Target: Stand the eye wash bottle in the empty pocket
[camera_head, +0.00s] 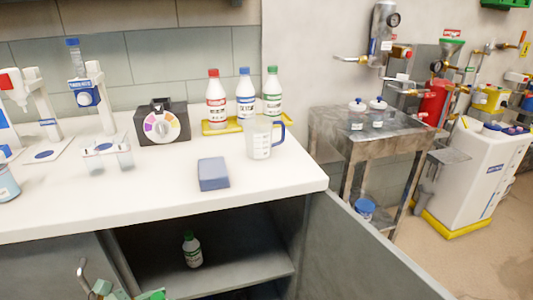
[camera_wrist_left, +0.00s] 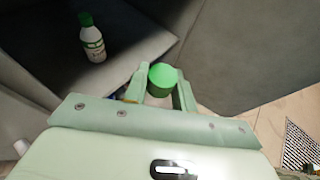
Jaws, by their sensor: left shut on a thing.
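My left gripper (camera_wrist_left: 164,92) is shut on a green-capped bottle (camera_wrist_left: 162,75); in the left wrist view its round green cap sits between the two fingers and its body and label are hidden. In the head view only a bit of this gripper (camera_head: 104,288) shows at the bottom edge, in front of the open cabinet. Another white bottle with a green cap (camera_head: 192,250) stands upright on the cabinet shelf, apart from the gripper; it also shows in the left wrist view (camera_wrist_left: 92,40). I cannot make out an empty pocket. My right gripper is not in view.
The white counter (camera_head: 120,205) lies above the shelf (camera_head: 235,277). On it are a yellow tray (camera_head: 215,130) with three bottles, a jug (camera_head: 258,139), a blue block (camera_head: 213,174) and a dial box (camera_head: 161,124). The open cabinet door (camera_head: 350,255) stands at the right.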

